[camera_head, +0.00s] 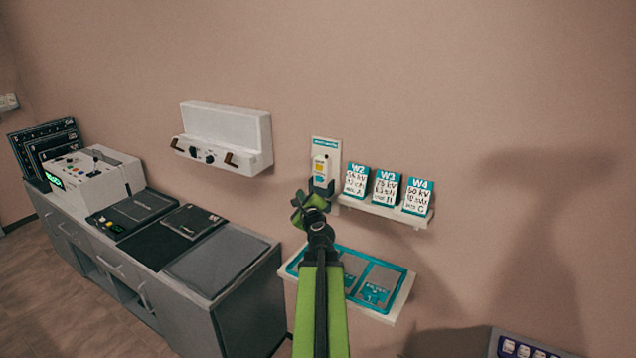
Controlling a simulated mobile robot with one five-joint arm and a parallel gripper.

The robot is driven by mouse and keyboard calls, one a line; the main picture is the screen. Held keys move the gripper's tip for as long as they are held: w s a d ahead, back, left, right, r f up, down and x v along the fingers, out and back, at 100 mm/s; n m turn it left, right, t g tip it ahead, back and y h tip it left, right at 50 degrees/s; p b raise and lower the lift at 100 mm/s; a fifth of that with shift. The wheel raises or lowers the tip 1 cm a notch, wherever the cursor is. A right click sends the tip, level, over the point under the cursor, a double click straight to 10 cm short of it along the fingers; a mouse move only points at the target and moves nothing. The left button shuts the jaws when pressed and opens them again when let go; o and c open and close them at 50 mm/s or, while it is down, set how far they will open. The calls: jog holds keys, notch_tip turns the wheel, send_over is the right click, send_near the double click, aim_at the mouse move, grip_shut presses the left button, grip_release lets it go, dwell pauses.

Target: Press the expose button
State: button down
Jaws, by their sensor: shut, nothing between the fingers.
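A white control console (93,172) stands on the cabinet at the left. Its sloped top carries several small coloured buttons and knobs, and a green display glows on its left front. The labels are too small to read, so I cannot tell which one is the expose button. My gripper (311,203) is shut and empty, at the end of my green arm in the middle of the view. It is well to the right of the console, in front of the wall.
A grey cabinet (255,312) with dark panels on top runs along the left. A white wall unit (230,138) hangs above it. A wall holder (325,150) and a shelf (424,221) with cards W2, W3 and W4 are near my gripper. A teal-edged tray (402,296) is below.

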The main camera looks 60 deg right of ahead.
aim_at(319, 179)
dwell(0.3)
jog(key=d, duration=0.8)
jog(key=shift+d, duration=0.4)
jog(key=shift+d, duration=0.1)
dwell(1.6)
jog(key=shift+d, duration=0.3)
jog(key=shift+d, duration=0.45)
dwell(0.5)
jog(key=shift+a, duration=0.9)
